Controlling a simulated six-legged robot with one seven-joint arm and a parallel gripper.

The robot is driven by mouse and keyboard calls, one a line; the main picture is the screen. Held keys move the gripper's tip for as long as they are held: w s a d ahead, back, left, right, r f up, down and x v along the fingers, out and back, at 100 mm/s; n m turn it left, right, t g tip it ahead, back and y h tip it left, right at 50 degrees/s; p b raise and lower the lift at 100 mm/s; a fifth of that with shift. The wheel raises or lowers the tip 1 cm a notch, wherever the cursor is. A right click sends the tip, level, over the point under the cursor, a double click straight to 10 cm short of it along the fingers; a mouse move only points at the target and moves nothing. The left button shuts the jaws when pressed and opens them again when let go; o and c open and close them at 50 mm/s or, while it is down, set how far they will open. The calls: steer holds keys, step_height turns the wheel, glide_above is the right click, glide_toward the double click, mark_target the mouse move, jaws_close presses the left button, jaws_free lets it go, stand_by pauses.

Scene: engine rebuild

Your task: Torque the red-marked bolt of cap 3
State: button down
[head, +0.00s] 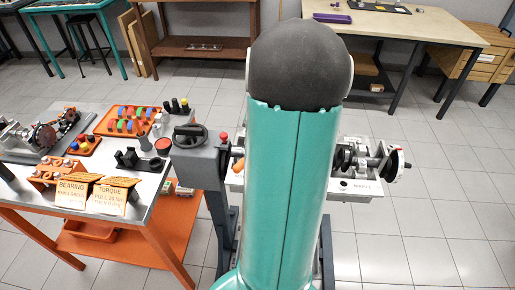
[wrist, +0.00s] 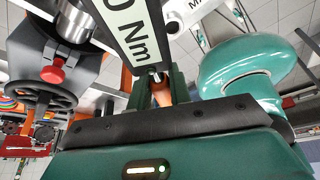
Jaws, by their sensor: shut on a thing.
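My gripper (wrist: 160,88) shows in the wrist view, its dark green fingers shut on the orange handle of a torque wrench. A wide black bar with a white label ending in "0 Nm" (wrist: 133,32) runs up from the grip and looks like part of the wrench. In the head view my arm hides the gripper and the middle of the pale engine block (head: 355,186). The block's right end shows, with dark crank parts and a round wheel (head: 397,166). Its white edge also shows at the top of the wrist view (wrist: 185,12). Cap 3 and a red-marked bolt cannot be made out.
A grey stand with a black handwheel (head: 190,134) and red knob (head: 223,137) is left of my arm; the knob is close in the wrist view (wrist: 53,74). A parts table with an orange tray (head: 108,124) and "BEARING" and "TORQUE" signs (head: 109,199) stands left. Floor at right is clear.

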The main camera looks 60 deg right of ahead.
steer(key=shift+f, duration=0.95)
stand_by(1.1)
steer(key=shift+w, duration=0.2)
steer(key=shift+w+d+m, duration=0.1)
steer(key=shift+w+m, duration=0.5)
steer(key=shift+w, duration=0.2)
stand_by(0.4)
steer(key=shift+w+d+m+t, duration=0.2)
steer(key=shift+w+m+t, duration=0.2)
steer(key=shift+w+m, duration=0.2)
steer(key=shift+w+d+m+t, duration=0.3)
steer(key=shift+w+m, duration=0.2)
steer(key=shift+w, duration=0.25)
steer(key=shift+w+d+m+t+h, duration=0.15)
steer(key=shift+w+d+m, duration=0.05)
steer(key=shift+w+m, duration=0.25)
steer(key=shift+w+d+m+t+h, duration=0.15)
steer(key=shift+w+m, duration=0.2)
steer(key=shift+w, duration=0.2)
stand_by(2.3)
